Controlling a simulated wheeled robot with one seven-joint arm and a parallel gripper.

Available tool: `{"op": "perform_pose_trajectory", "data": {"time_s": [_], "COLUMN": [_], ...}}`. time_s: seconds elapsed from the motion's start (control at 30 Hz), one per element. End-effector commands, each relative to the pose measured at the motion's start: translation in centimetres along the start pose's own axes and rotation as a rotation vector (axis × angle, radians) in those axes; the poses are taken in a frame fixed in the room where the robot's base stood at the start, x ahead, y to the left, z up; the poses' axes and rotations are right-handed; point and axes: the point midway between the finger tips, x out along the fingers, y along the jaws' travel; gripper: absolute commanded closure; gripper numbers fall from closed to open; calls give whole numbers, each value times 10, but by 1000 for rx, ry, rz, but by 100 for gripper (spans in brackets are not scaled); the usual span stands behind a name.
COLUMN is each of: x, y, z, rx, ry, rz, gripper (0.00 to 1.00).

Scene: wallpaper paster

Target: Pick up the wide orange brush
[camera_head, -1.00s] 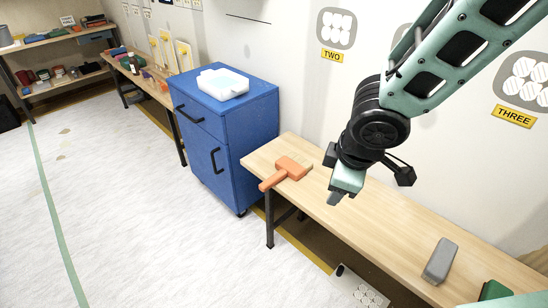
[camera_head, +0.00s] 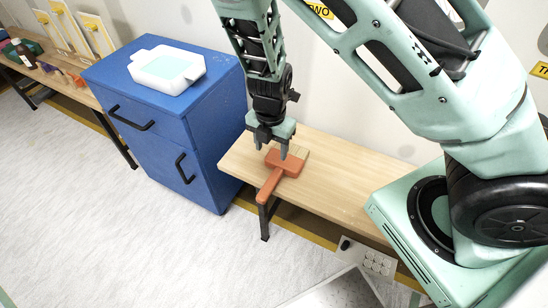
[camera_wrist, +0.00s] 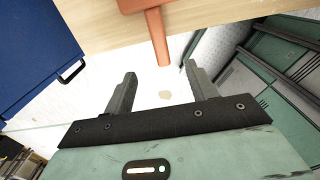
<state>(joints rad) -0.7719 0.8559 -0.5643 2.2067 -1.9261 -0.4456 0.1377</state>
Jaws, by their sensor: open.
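The wide orange brush (camera_head: 283,165) lies on the left end of the wooden bench, its bristles toward the wall and its handle reaching over the front edge. My gripper (camera_head: 270,150) is above the brush head, pointing down, with nothing held in it. The wrist view shows my gripper (camera_wrist: 157,82) with its two fingers apart. The brush handle (camera_wrist: 157,38) shows there ahead of the fingers, at the top of the picture. The exact height of the fingertips over the brush is hard to tell.
A wall lies close behind the bench. A bench with several items (camera_head: 52,72) is at the far left. A socket strip (camera_head: 368,256) is below the bench.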

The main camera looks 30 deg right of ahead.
Motion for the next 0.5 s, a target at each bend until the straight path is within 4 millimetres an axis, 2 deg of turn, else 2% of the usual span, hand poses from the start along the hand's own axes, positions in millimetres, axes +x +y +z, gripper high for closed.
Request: {"op": "perform_pose_trajectory", "data": {"time_s": [0.3,0.5], "x": [68,104], "y": [0,0], "z": [0,0], "rx": [3,3], "ry": [1,0], "rz": [-2,0], "gripper": [44,44]}}
